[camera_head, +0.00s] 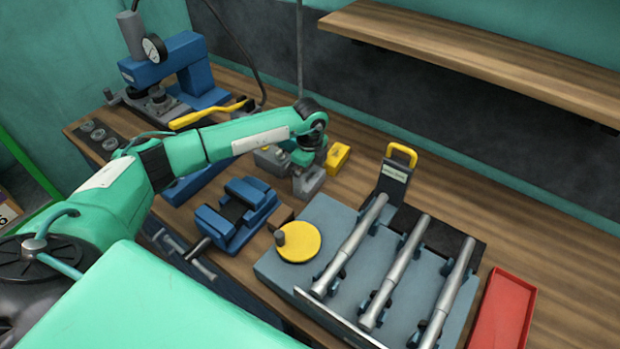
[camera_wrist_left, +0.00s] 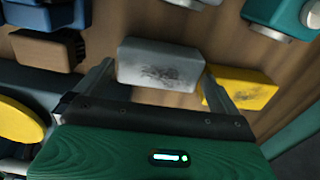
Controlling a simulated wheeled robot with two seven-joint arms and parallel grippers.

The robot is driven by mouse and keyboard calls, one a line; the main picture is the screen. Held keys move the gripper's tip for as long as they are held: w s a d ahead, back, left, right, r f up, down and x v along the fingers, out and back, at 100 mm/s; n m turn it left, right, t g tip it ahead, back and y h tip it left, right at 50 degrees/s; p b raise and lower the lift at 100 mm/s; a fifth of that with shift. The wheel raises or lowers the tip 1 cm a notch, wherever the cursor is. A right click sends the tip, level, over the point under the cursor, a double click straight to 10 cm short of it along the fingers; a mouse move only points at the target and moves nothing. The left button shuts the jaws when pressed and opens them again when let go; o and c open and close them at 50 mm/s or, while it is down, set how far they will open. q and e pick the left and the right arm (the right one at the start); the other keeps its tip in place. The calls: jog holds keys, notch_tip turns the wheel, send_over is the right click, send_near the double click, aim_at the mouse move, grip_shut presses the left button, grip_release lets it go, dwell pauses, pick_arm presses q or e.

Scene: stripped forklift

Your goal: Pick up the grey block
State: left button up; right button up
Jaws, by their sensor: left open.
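The grey block (camera_head: 309,183) lies on the wooden bench, just below my left gripper (camera_head: 305,166). In the left wrist view, the grey block (camera_wrist_left: 160,62) has a dark scuffed patch on its face. My left gripper (camera_wrist_left: 159,70) is open there, with one finger on each side of the block. I cannot tell whether the fingers touch it. A yellow block (camera_wrist_left: 245,88) lies close to the right finger, which partly covers it. My right gripper is not in view.
The yellow block (camera_head: 338,158) sits just right of my gripper. A blue vise (camera_head: 236,212) and a small brown block (camera_head: 281,216) are in front. A grey fixture plate with a yellow disc (camera_head: 298,242) and metal rods lies right. A red tray (camera_head: 503,312) is farther right.

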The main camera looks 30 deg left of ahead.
pick_arm(q)
notch_tip(320, 180, down, 2)
jog(key=shift+c, duration=0.2)
jog(key=c, duration=1)
jog(key=shift+r, duration=0.1)
